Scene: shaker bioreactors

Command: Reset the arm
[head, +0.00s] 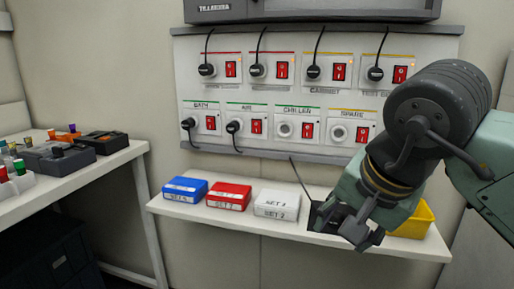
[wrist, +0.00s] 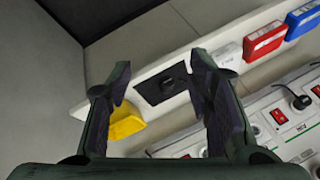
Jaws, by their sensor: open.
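My gripper (head: 345,222) is at the right in the head view, in front of the narrow wall shelf (head: 266,229). In the wrist view my gripper (wrist: 165,108) has its two fingers spread apart with nothing between them. It is open and empty. Beyond the fingers, a black square item with a dark knob (wrist: 166,85) lies on the shelf. In the head view my gripper mostly hides this item. My arm reaches in from the right side of the head view.
The shelf holds a blue box (head: 185,189), a red box (head: 229,196), a white box (head: 277,204) and a yellow bin (head: 414,221). A socket panel (head: 270,92) with red switches and plugged cables hangs above. A table (head: 110,160) with several small items stands left.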

